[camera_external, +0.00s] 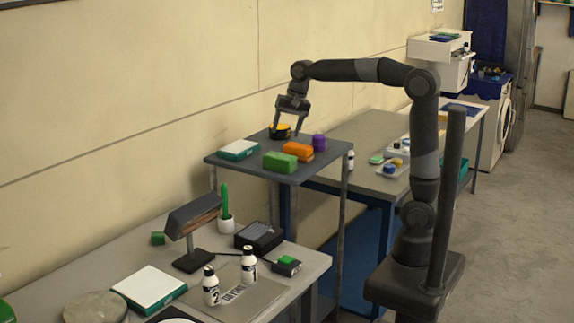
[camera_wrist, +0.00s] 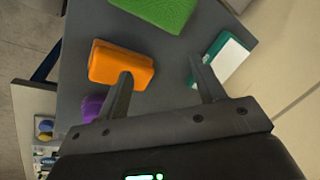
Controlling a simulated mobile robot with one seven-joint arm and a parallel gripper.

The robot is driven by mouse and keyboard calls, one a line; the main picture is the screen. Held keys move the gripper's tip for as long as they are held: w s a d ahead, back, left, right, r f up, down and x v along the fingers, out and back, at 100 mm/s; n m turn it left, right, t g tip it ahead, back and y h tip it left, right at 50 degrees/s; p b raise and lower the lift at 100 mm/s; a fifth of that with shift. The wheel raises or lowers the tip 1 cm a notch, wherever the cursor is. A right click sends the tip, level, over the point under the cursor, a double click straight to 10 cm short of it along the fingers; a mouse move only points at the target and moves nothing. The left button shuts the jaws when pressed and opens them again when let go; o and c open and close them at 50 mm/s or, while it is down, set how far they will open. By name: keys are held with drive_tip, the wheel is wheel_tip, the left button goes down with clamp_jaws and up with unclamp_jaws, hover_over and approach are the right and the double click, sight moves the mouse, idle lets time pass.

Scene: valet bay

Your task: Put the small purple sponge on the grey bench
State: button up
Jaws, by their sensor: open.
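The small purple sponge (camera_external: 319,142) stands near the right back corner of a dark grey stand top (camera_external: 222,160). In the wrist view the purple sponge (camera_wrist: 92,106) is partly hidden behind my gripper's left finger and mount. My gripper (camera_external: 287,133) is open above the back of the stand, left of the purple sponge. A grey-topped bench (camera_external: 352,127) stands behind and right of the stand; another grey-topped table (camera_external: 300,262) is in front. I cannot tell which is the named bench.
An orange sponge (camera_external: 298,150), a green sponge (camera_external: 280,162), a white-and-green box (camera_external: 238,149) and a yellow-and-black item (camera_external: 280,131) share the stand. A tray (camera_external: 392,171) and a white bottle (camera_external: 350,160) occupy the back bench. A wall runs along the left.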

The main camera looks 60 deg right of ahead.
drive_tip(key=s+d+f+n+t, duration=0.1)
drive_tip(key=s+d+f+n, duration=0.1)
drive_tip(key=s, duration=0.6)
drive_tip(key=s+d+f+n+h, duration=0.1)
drive_tip(key=s+f+n, duration=0.3)
drive_tip(key=s, duration=0.4)
drive_tip(key=s+d+f+n+t, duration=0.1)
drive_tip(key=s+d+f+n, duration=0.1)
drive_tip(key=s, duration=0.6)
drive_tip(key=shift+d+f+n+t, duration=0.35)
drive_tip(key=shift+d+f, duration=0.45)
drive_tip(key=shift+d, duration=0.3)
drive_tip(key=shift+s, duration=0.1)
